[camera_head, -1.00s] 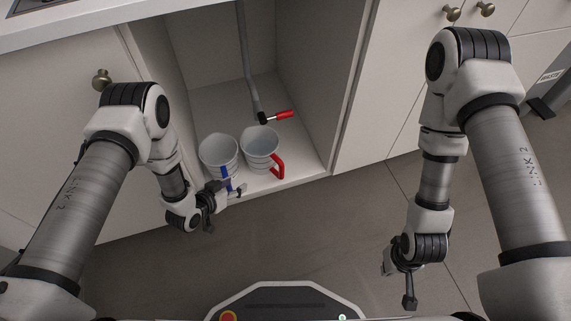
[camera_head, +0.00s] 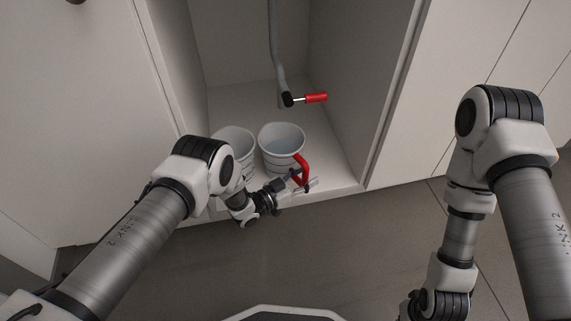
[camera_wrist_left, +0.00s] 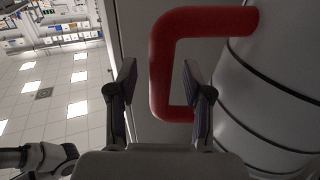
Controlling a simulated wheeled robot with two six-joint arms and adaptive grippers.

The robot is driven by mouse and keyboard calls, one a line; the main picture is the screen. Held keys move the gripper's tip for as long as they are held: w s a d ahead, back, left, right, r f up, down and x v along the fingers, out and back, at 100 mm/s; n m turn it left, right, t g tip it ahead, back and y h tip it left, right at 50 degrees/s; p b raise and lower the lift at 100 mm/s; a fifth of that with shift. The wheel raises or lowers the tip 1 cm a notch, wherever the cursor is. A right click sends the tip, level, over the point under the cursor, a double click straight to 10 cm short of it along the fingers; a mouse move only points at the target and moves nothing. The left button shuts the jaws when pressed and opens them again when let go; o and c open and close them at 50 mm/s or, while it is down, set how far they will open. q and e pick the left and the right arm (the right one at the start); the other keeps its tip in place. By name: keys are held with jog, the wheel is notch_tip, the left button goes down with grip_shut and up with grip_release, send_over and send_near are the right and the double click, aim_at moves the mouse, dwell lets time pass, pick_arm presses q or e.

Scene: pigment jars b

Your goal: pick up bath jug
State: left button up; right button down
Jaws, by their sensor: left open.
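Two pale grey jugs with dark bands stand upright on the cabinet floor. The right jug (camera_head: 281,137) has a red handle (camera_head: 304,168) facing the front right. The left jug (camera_head: 237,143) is partly hidden by my left arm; its handle does not show. I cannot tell which one is called the bath jug. My left gripper (camera_head: 302,184) is open at the red handle. In the left wrist view, the handle (camera_wrist_left: 160,65) shows between the two open fingers (camera_wrist_left: 163,78), and the jug wall (camera_wrist_left: 265,85) is at the right.
The jugs stand near the front edge of the open cabinet (camera_head: 335,178). A grey pipe (camera_head: 276,50) with a red-handled valve (camera_head: 315,97) hangs behind them. Cabinet side walls close in left and right. The floor in front is clear.

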pick_arm(q)
jog(key=shift+r, duration=0.1)
grip_shut()
jog(key=shift+w, duration=0.1)
jog(key=shift+r, duration=0.15)
